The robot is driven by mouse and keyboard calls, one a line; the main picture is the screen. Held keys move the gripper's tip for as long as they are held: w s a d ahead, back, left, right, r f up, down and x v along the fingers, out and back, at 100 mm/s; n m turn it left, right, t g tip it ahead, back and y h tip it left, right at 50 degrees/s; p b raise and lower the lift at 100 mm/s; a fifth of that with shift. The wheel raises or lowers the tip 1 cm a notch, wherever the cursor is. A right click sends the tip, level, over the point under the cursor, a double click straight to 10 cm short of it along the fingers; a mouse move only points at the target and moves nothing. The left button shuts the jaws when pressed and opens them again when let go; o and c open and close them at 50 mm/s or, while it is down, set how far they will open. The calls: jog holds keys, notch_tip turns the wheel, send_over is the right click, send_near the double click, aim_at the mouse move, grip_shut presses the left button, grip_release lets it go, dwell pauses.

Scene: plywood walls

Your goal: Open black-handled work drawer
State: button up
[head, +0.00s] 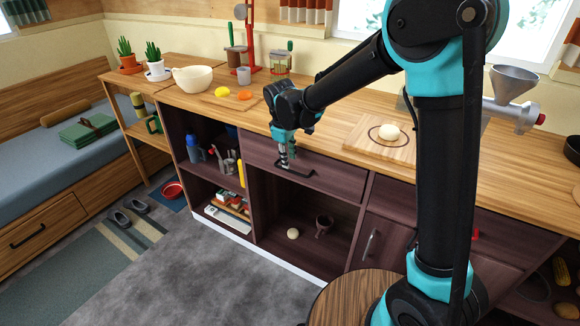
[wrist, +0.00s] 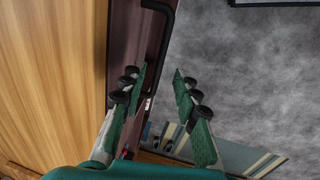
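The work drawer (head: 325,178) has a dark purple-brown front below the wooden worktop and looks flush with the cabinet. Its black bar handle (head: 296,173) is on the front, partly hidden by my gripper (head: 286,163). In the wrist view, the handle (wrist: 161,50) runs along the dark drawer front (wrist: 122,35). There my gripper (wrist: 160,78) is open, with a gap between its green fingers. The handle's lower end is near the left fingertip. I cannot tell whether they touch.
The worktop (head: 330,125) carries a board with dough (head: 389,132), a bowl (head: 193,78) and a grinder (head: 510,95). A round wooden stool top (head: 345,298) is in front.

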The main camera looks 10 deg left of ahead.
aim_at(290, 170)
jog(key=shift+w+d+f, duration=0.1)
jog(key=shift+w+f, duration=0.1)
jog(key=shift+f, duration=0.95)
jog(key=shift+w+f, duration=0.2)
jog(key=shift+f, duration=0.9)
grip_shut()
